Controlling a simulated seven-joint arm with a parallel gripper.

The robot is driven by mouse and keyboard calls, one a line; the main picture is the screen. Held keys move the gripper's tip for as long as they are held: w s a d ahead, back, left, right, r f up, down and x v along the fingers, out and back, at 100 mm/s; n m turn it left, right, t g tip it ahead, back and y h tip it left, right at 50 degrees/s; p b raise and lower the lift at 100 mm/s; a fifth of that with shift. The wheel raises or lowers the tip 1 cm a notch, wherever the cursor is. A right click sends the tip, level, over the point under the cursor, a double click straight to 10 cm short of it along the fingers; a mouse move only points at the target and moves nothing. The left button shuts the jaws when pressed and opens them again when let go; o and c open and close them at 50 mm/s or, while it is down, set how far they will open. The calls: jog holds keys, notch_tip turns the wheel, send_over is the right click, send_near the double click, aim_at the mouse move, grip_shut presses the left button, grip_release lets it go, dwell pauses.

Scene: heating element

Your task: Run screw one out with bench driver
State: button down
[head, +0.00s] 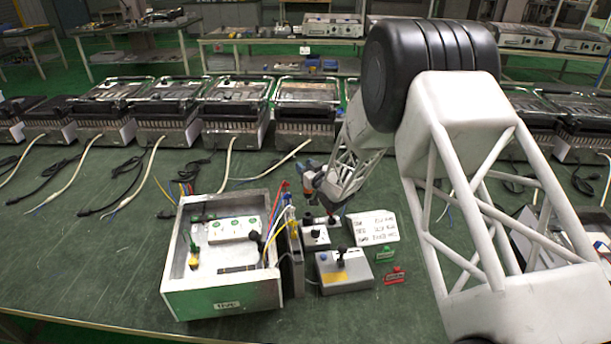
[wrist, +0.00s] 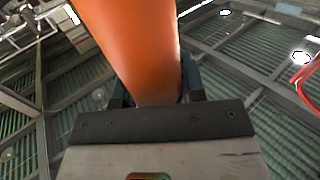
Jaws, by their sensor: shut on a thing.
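My gripper (wrist: 153,92) is shut on an orange, rounded body that fills the upper middle of the wrist view, which I take to be the bench driver (wrist: 130,45). In the head view my gripper (head: 320,182) is right of an open metal box (head: 178,272), above small grey units. The driver is mostly hidden there and its tip cannot be made out. Inside the box is a white terminal block (head: 232,229) with green marks. A yellow-green piece (head: 193,258) stands at its left. Screw one cannot be picked out, and contact with the driver cannot be told.
A grey control box (head: 357,282) with a black knob stands right of the metal box. A smaller grey unit (head: 315,238), a white card (head: 373,227), a green tag (head: 386,253) and a red tag (head: 395,275) are nearby. Heater units with loose cables line the back.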

jog(key=shift+r, duration=0.5)
dwell(0.3)
jog(key=w+a+r+m+t+h, duration=0.1)
jog(key=w+a+r+m+h, duration=0.15)
jog(key=a+r, duration=0.65)
jog(key=s+a+r+n+g+y, duration=0.3)
jog(key=s+a+n+y, duration=0.3)
jog(key=s+a, duration=1.4)
jog(key=shift+s+a+g, duration=0.25)
jog(key=shift+s+g, duration=0.55)
jog(key=shift+s, duration=0.05)
jog(key=shift+f, duration=0.15)
